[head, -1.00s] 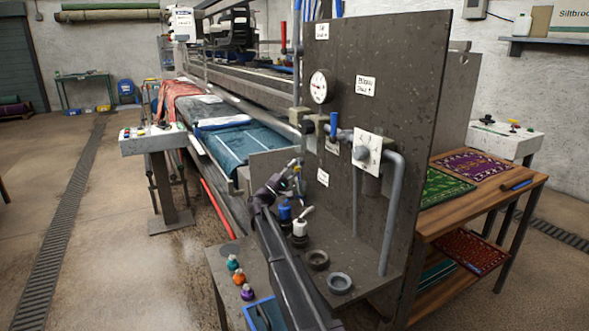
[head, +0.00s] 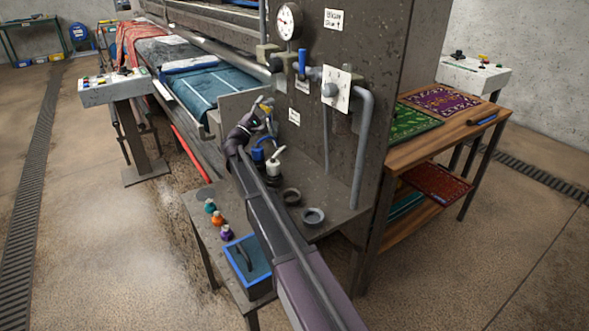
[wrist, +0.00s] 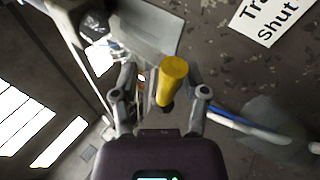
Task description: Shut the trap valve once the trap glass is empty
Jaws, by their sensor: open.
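My gripper (head: 262,110) is open in front of the grey panel (head: 318,130), at the far end of my outstretched arm. A yellow cylindrical handle (wrist: 173,80) stands between its two spread fingers in the wrist view. I cannot tell whether either finger touches the handle. A white label (wrist: 268,18) on the panel beside it reads partly "Tr… Shut", so the handle seems to be the trap valve's. A pale, see-through piece (wrist: 146,36) lies beyond the fingers. I cannot tell whether it is the trap glass, or whether that glass is empty.
The panel bears a gauge (head: 289,20), a blue lever (head: 302,62) and a grey pipe (head: 364,140). A white-handled fitting (head: 274,168) and grey rings (head: 313,215) sit below my gripper. Small bottles (head: 217,218) and a blue tray (head: 238,272) stand nearer. The floor at left is open.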

